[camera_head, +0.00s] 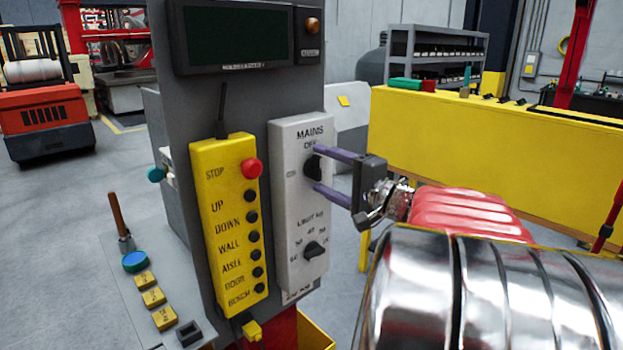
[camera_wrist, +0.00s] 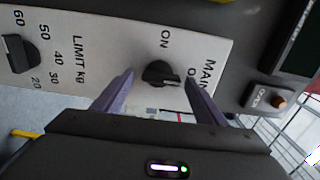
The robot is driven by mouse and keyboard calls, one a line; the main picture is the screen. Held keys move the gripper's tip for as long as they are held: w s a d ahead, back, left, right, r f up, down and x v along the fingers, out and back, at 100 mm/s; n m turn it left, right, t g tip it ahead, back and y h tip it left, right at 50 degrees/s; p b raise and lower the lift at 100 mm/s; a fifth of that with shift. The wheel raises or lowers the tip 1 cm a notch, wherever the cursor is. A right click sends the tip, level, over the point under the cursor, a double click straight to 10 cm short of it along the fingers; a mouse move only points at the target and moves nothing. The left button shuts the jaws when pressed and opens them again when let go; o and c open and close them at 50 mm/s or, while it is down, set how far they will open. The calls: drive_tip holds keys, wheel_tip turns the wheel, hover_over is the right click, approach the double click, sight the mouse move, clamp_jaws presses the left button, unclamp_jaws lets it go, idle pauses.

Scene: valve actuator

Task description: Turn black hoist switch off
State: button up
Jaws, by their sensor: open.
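The black hoist switch (camera_head: 313,167) is a rotary knob under the word MAINS on a grey-white panel (camera_head: 290,215). In the wrist view the knob (camera_wrist: 163,74) sits between ON and the partly hidden OFF label, with its bar lying roughly across the picture. My gripper (camera_head: 320,169) is open, with its purple fingers above and below the knob in the head view. In the wrist view my gripper (camera_wrist: 158,82) has one finger on each side of the knob, with gaps. I cannot tell whether the fingertips touch the panel.
A second black knob (camera_head: 314,250) for LIMIT kg is lower on the panel. A yellow button box (camera_head: 228,225) with a red stop button (camera_head: 252,168) stands left. A dark screen (camera_head: 238,36) is above. A yellow bench (camera_head: 480,145) stands behind at right.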

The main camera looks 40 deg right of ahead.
drive_tip(key=s, duration=1.3)
drive_tip(key=shift+s+d, duration=0.2)
drive_tip(key=shift+s, duration=0.1)
drive_tip(key=shift+f, duration=0.1)
